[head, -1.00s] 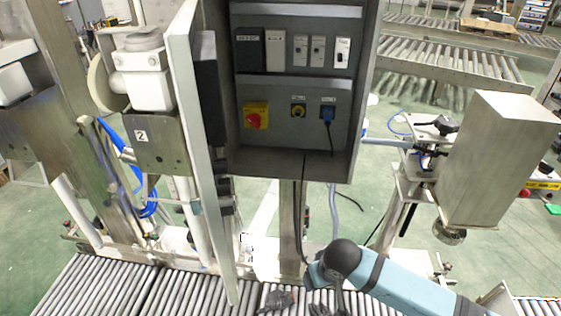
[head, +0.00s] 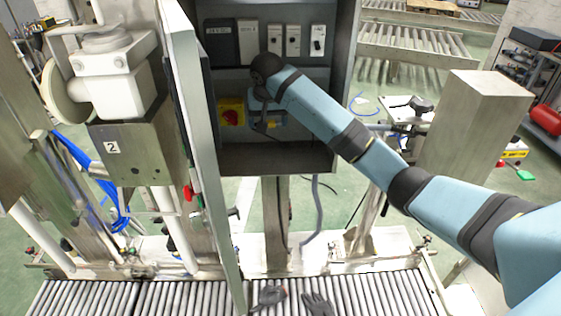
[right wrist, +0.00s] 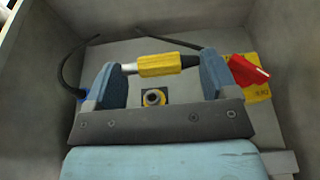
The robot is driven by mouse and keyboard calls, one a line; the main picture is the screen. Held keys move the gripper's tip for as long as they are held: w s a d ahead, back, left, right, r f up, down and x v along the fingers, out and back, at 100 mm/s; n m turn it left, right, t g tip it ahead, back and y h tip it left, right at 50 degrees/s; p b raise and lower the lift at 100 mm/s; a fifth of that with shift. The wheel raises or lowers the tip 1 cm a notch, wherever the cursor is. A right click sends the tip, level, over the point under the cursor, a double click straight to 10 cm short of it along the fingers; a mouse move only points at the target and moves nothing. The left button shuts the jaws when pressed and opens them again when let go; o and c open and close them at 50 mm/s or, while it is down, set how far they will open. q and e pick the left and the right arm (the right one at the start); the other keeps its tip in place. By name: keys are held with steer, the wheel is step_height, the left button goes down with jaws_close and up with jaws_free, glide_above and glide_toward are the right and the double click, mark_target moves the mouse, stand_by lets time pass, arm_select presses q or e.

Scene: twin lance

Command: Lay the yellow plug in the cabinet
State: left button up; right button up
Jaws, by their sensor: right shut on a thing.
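The yellow plug (right wrist: 158,65) lies crosswise between the two blue fingers of my right gripper (right wrist: 160,78), its metal tip at the left finger and its black end at the right. In the head view my right gripper (head: 266,113) is inside the open cabinet (head: 270,160), in front of the lower panel, with a bit of the yellow plug (head: 272,124) showing. A yellow-ringed socket (right wrist: 154,98) shows between the fingers in the right wrist view. A blue connector (right wrist: 83,93) is partly hidden behind the left finger. My left gripper is out of view.
A red rotary switch (right wrist: 248,70) on a yellow plate is close beside the right finger. Black cables curve behind the gripper. The cabinet door (head: 205,150) stands open on the left. Gloves (head: 318,303) lie on the roller conveyor (head: 180,298) below.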

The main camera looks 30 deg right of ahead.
step_height(320, 180, up, 4)
steer(key=r, duration=0.1)
glide_above(268, 164)
steer(key=shift+m, duration=0.3)
steer(key=f, duration=0.5)
steer(key=f+p, duration=0.1)
steer(key=f, duration=0.4)
steer(key=f+p, duration=0.1)
steer(key=f, duration=0.3)
steer(key=shift+s+a+f, duration=0.1)
steer(key=shift+s+f, duration=0.3)
steer(key=shift+f+p, duration=0.45)
steer(key=shift+f, duration=2.2)
steer(key=shift+f, duration=0.1)
steer(key=o, duration=0.9)
steer(key=shift+c, duration=0.2)
